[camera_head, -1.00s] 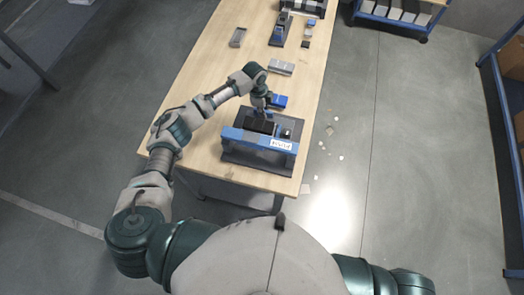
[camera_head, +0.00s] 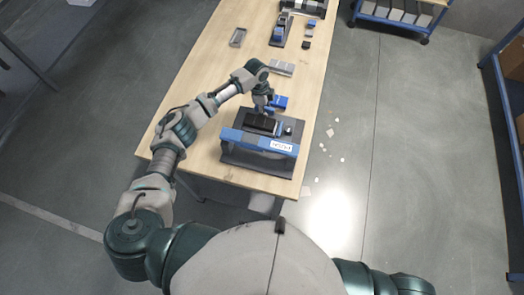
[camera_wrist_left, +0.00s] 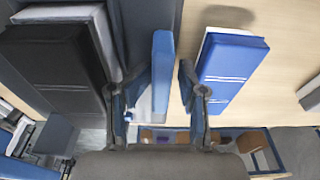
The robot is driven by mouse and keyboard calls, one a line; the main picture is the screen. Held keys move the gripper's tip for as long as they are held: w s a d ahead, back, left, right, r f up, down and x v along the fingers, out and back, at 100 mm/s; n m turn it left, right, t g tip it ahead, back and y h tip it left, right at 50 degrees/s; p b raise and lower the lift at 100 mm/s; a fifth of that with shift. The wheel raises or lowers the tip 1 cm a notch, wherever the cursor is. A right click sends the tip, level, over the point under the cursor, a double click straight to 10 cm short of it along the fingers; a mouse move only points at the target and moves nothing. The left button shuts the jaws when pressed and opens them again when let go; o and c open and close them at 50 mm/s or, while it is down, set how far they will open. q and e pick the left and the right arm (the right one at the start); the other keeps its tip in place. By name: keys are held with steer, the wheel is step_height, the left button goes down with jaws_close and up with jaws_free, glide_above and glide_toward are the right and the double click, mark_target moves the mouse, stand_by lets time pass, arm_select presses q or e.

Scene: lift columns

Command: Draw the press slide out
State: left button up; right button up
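The press (camera_head: 262,150), with a blue front bar and a white label, stands on a dark base at the table's near end. A black block (camera_head: 260,122) sits behind the bar; in the left wrist view it is the dark block (camera_wrist_left: 50,60) at left, beside a grey surface. An upright blue plate (camera_wrist_left: 162,65), perhaps the slide's handle, stands between the fingers of my left gripper (camera_wrist_left: 165,72). The fingers are apart, with narrow gaps to the plate. In the head view my left gripper (camera_head: 267,108) is at the press's far side. My right gripper is out of view.
A blue-topped block (camera_wrist_left: 232,60) lies just right of the fingers; it also shows in the head view (camera_head: 280,102). Grey parts (camera_head: 281,68) and another fixture (camera_head: 280,30) stand farther along the wooden table (camera_head: 205,75). Small scraps lie on the floor at right.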

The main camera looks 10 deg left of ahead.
arm_select(q)
steer(key=shift+w+a, duration=0.1)
steer(key=shift+a, duration=0.05)
steer(key=shift+r+p, duration=0.5)
steer(key=shift+p, duration=0.05)
step_height(320, 180, up, 6)
steer(key=p, duration=0.6)
steer(key=shift+r, duration=0.15)
